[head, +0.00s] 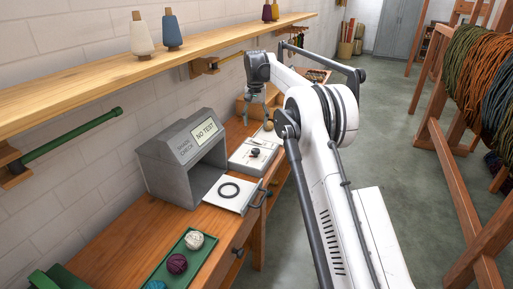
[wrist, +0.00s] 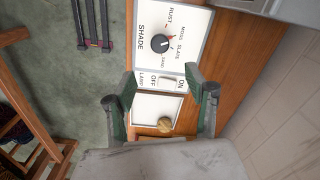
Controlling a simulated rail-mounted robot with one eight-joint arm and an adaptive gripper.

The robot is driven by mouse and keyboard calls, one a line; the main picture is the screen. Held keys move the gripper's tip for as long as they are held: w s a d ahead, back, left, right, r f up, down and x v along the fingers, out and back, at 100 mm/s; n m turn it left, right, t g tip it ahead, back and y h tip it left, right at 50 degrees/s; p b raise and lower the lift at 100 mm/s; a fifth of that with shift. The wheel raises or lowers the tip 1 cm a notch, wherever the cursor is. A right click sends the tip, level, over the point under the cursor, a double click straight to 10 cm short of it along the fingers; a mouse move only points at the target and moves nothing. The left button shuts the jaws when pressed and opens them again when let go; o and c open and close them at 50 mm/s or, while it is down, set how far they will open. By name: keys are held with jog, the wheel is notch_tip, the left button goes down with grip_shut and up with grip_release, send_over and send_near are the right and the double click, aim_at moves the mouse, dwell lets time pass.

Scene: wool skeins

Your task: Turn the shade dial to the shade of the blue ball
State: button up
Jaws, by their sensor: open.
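The blue ball (head: 155,285) lies in the green tray, cut off by the lower edge of the head view. The shade dial (wrist: 157,44) is a dark round knob on a white panel in the wrist view, with RUST, MOSS, SLATE and SAND lettered around it. A small red mark shows at its right side, near MOSS; the exact setting is too small to read. The dial also shows in the head view (head: 254,152). My gripper (wrist: 160,78) is open and empty, its fingertips framing the lamp switch, with the dial just beyond them.
The lamp switch (wrist: 167,83) and a brass knob (wrist: 165,125) lie below the dial in the wrist view. The grey shade-check box (head: 172,168) reads NO TEST. The green tray (head: 208,256) also holds a cream ball (head: 194,240) and a maroon ball (head: 177,264). A shelf (head: 120,75) runs above.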

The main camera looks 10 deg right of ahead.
aim_at(256, 150)
notch_tip(256, 150, down, 14)
jog(key=shift+r, duration=0.25)
dwell(0.3)
jog(key=c, duration=1.1)
